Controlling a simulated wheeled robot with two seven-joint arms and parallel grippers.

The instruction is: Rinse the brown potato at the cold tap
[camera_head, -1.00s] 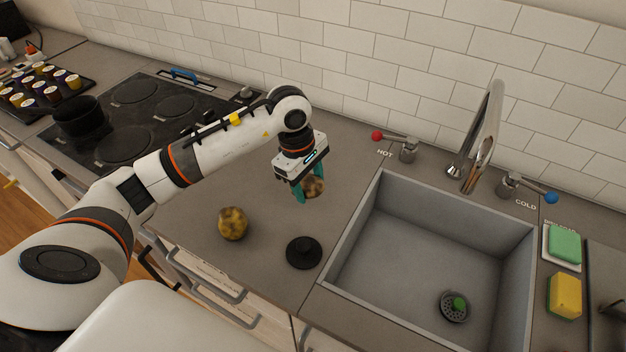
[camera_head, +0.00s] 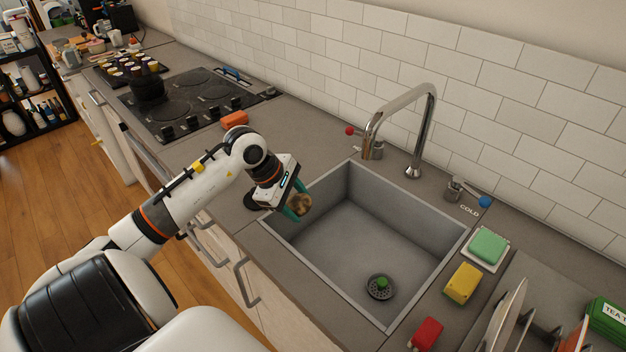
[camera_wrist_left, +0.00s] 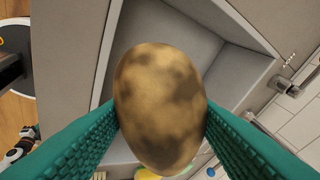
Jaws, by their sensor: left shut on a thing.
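My left gripper (camera_head: 298,208) is shut on the brown potato (camera_head: 301,203), holding it at the left side of the sink (camera_head: 335,225), above the rim. In the left wrist view the potato (camera_wrist_left: 160,105) has dark patches and sits between the two teal fingers, with the sink behind it. The cold tap (camera_head: 458,190), with a blue knob (camera_head: 484,202), stands behind the sink at the right. The tall curved spout (camera_head: 430,115) rises behind the sink. No water shows from it. My right gripper is out of view.
A green object (camera_head: 382,282) sits in the drain. A green sponge (camera_head: 488,246), yellow sponge (camera_head: 462,283) and red block (camera_head: 427,333) lie right of the sink, near a dish rack (camera_head: 508,318). The red-knobbed hot tap (camera_head: 350,131) stands behind.

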